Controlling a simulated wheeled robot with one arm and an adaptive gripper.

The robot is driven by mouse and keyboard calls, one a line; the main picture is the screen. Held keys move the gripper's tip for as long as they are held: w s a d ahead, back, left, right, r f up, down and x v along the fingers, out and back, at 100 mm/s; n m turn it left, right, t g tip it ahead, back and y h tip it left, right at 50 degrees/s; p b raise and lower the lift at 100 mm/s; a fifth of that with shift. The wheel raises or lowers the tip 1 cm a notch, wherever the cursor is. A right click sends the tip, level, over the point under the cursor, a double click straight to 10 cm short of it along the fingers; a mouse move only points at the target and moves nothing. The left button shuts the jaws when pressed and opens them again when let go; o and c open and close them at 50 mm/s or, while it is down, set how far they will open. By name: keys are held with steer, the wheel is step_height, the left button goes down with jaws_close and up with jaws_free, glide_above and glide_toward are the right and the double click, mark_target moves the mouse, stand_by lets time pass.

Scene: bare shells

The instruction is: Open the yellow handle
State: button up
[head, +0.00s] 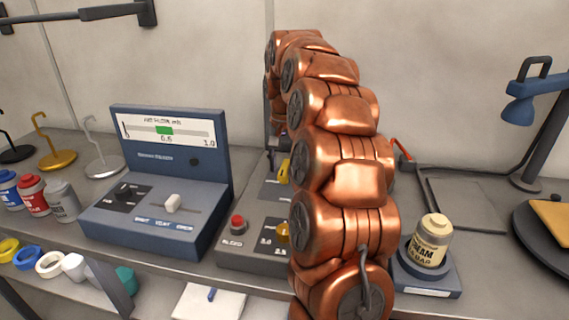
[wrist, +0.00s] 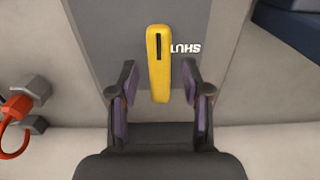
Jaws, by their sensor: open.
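The yellow handle (wrist: 158,64) shows in the wrist view as an upright bar with a dark slot, on a grey panel (wrist: 95,30). The word SHUT, upside down, is printed beside it. My gripper (wrist: 159,78) is open, with one finger on each side of the handle's lower part. Gaps show between the fingers and the handle. In the head view a piece of the yellow handle (head: 284,171) shows left of my copper arm, which hides most of the panel and my gripper.
A blue meter box (head: 150,215) stands left of the grey unit (head: 262,258) with a red button (head: 238,223). A cream jar (head: 432,242) stands on a small base to the right. A blue lamp (head: 520,105) is at far right. A red hook (wrist: 15,112) is left in the wrist view.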

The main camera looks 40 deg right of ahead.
mark_target(283, 167)
step_height(283, 167, up, 6)
steer(key=shift+r, duration=0.65)
stand_by(0.5)
steer(key=shift+a+r, duration=0.1)
steer(key=shift+a, duration=0.1)
steer(key=s+a+n+p, duration=0.2)
steer(key=s+a+n, duration=0.1)
steer(key=s+a, duration=0.4)
steer(key=s+a+n+p, duration=0.25)
steer(key=s+a, duration=0.25)
steer(key=a, duration=0.5)
steer(key=s+a+f+n+g+p, duration=0.1)
steer(key=s+a+f+n, duration=0.1)
steer(key=s, duration=0.8)
steer(key=s+a+f+n+p, duration=0.2)
steer(key=s+a+f, duration=0.3)
steer(key=s, duration=0.5)
steer(key=shift+s+f+g, duration=0.4)
steer(key=shift+f, duration=0.2)
